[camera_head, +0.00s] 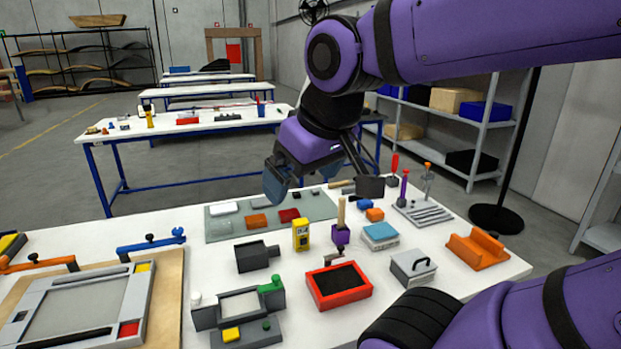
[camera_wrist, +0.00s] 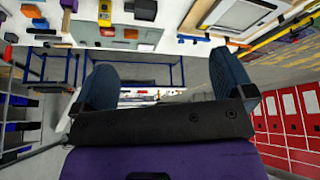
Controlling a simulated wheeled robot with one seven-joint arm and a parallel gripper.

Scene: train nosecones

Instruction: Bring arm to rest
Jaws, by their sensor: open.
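My purple arm comes in from the upper right in the head view. My gripper (camera_head: 283,184) hangs over the far edge of the white worktable (camera_head: 215,262), above the tabletop. In the wrist view its two dark blue fingers (camera_wrist: 166,84) stand wide apart with nothing between them, so it is open and empty. Part of the gripper's far side is hidden in the head view.
Tools crowd the table: a red tray (camera_head: 338,303), a yellow device (camera_head: 301,234), an orange bracket (camera_head: 477,250), a grey mat (camera_head: 322,208) and a wooden board with a grey frame (camera_head: 172,270). More tables (camera_head: 190,128) stand behind. A shelf (camera_head: 480,130) is at right.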

